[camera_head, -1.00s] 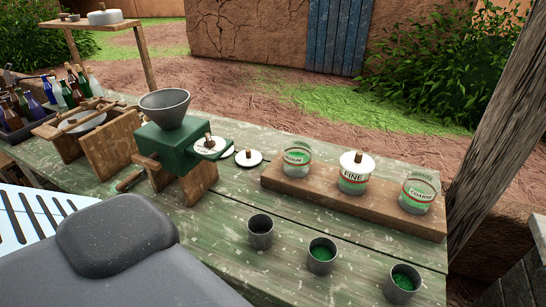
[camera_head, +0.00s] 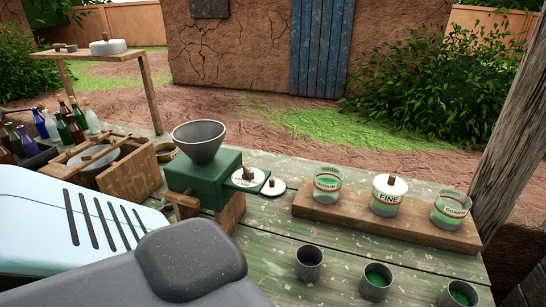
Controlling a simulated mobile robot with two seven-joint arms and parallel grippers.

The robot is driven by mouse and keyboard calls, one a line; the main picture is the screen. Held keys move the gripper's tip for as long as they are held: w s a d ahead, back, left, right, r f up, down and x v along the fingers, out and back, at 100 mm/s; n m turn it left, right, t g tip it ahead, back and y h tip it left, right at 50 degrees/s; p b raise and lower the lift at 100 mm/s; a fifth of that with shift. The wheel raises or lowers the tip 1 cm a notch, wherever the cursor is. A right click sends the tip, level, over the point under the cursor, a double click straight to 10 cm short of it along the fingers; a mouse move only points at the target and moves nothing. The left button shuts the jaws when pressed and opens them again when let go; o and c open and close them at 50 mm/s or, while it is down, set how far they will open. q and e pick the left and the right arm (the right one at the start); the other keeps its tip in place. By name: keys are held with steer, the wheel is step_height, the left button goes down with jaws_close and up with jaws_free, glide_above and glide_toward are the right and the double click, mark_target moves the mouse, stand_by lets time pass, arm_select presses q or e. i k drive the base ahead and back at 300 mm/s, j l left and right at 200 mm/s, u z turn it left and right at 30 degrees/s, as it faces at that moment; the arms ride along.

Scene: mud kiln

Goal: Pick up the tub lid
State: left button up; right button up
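Three white round lids with wooden knobs show in the head view. One lid (camera_head: 248,178) lies by the green grinder (camera_head: 203,177), at its right side. A second lid (camera_head: 273,187) lies just right of it on the table. A third lid (camera_head: 391,184) sits on the tub marked FINE (camera_head: 385,203). The glass tubs marked MEDIUM (camera_head: 327,185) and COARSE (camera_head: 452,211) stand on either side of it without lids, with green material inside. Neither of my grippers is in view.
A wooden board (camera_head: 345,220) carries the tubs on the green table (camera_head: 270,235). Metal cups (camera_head: 308,264) stand in front, two of the three holding green material. A grey funnel (camera_head: 200,142) tops the grinder. Bottles (camera_head: 62,125) and a wooden frame (camera_head: 125,175) are at left.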

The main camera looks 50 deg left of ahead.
mark_target(274, 187)
steer(key=k+j+z, duration=0.1)
steer(key=k+j, duration=0.45)
steer(key=j, duration=0.2)
steer(key=k+j+z, duration=0.15)
steer(key=k+j, duration=0.45)
steer(key=j, duration=0.1)
